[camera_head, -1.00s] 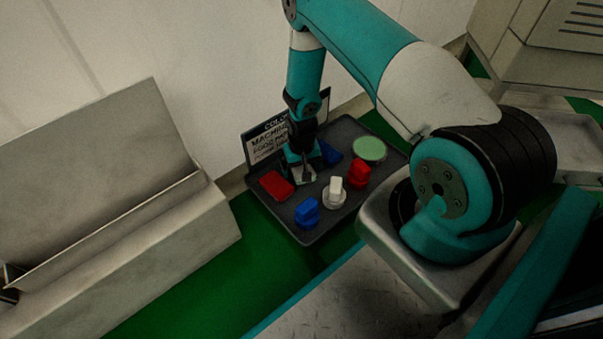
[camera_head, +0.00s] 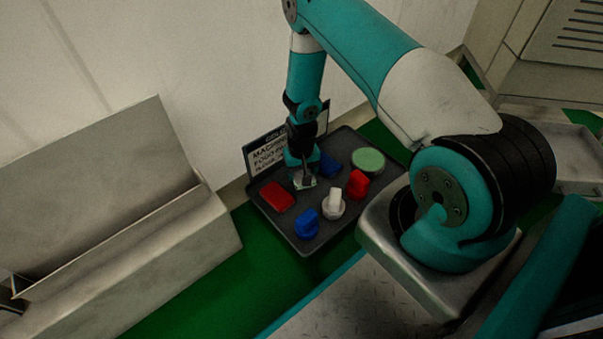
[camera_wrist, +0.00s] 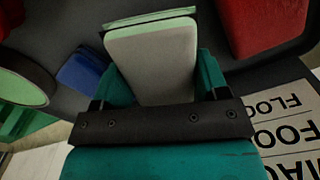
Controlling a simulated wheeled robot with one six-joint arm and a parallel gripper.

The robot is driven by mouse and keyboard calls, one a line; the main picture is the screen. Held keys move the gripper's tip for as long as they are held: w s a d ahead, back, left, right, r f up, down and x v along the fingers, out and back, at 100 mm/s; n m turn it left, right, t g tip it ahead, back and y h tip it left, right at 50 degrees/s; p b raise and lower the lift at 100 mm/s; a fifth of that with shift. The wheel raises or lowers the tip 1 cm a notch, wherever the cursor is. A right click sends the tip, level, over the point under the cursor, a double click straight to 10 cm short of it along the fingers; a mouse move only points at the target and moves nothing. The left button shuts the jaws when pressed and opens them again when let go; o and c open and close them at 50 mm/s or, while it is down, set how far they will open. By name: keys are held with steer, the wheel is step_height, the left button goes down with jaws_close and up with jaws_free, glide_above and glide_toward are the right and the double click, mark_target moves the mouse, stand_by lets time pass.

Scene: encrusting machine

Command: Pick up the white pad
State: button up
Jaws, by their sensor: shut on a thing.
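The white pad (camera_wrist: 155,55) is a flat block with rounded corners, with a pale green edge at its far end. It sits between the two fingers of my gripper (camera_wrist: 158,85) in the wrist view, and the fingers are shut on it. In the head view my gripper (camera_head: 304,177) points down over the back left of the dark tray (camera_head: 318,238), and the pad (camera_head: 304,183) shows only as a small pale patch at the fingertips. I cannot tell whether the pad touches the tray.
The tray also holds a red pad (camera_head: 277,197), a blue pad (camera_head: 329,165), a round green piece (camera_head: 368,160), and blue (camera_head: 307,223), white (camera_head: 334,204) and red (camera_head: 357,184) knobs. A lettered sign (camera_head: 266,155) stands behind the tray, near the wall.

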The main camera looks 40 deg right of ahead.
step_height(320, 180, up, 17)
steer(key=p, duration=0.8)
